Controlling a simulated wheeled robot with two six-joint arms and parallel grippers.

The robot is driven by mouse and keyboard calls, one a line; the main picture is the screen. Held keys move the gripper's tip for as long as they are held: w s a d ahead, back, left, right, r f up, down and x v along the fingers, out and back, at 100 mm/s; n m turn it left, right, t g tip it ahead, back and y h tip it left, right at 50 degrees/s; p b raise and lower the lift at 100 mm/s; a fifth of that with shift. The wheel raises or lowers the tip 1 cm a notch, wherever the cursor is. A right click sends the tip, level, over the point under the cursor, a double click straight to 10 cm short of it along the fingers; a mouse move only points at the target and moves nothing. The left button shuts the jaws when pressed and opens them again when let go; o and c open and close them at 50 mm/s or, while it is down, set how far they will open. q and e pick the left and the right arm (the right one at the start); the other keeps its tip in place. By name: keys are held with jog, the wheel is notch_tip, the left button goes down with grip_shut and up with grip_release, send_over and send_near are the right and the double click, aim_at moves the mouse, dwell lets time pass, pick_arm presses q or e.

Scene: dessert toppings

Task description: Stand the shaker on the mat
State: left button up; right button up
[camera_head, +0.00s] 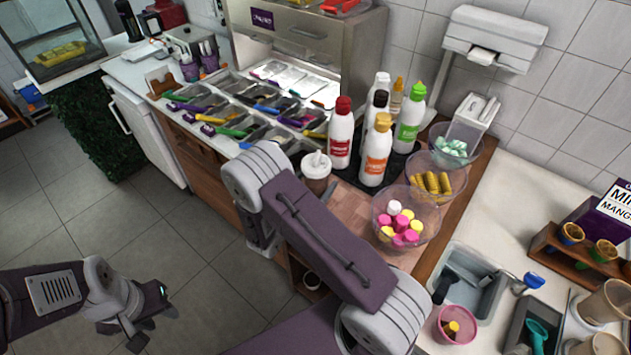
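The shaker (316,172), a brown container with a white lid, stands upright on the counter, left of the sauce bottles. Its lower part is partly hidden by my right arm. A dark mat (402,165) shows under and around the bottles. A brown board-like surface (350,205) lies in front of them; I cannot tell which of these is the mat meant. My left gripper (143,326) is low over the floor at the left, far from the shaker and holding nothing that I can see. My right arm crosses the middle; its gripper is hidden.
Several bottles (376,150) stand close to the right of the shaker. Clear bowls of toppings (405,215) line the counter's right side. A topping rack with scoops (262,105) lies behind left. A sink (468,285) is at lower right. Open floor (190,250) lies left.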

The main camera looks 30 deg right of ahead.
jog(key=shift+r, duration=0.25)
jog(key=b+v, duration=0.1)
jog(key=v, duration=1.1)
jog(key=s+d+f+m+g+y, duration=0.1)
jog(key=s+d+m+g+y, duration=0.2)
jog(key=s+m+g, duration=0.3)
jog(key=s+d+f+m+g+y, duration=0.1)
jog(key=s+d+m+g+y, duration=0.15)
jog(key=s+m+g, duration=0.45)
jog(key=a+r+m+t+y, duration=0.1)
jog(key=a+m+t+y, duration=0.4)
jog(key=m+y, duration=0.3)
jog(key=w+a+m, duration=0.1)
jog(key=m, duration=0.2)
jog(key=shift+a+m+t+y, duration=0.25)
jog(key=shift+m+t+y, duration=0.05)
jog(key=shift+m+y, duration=0.1)
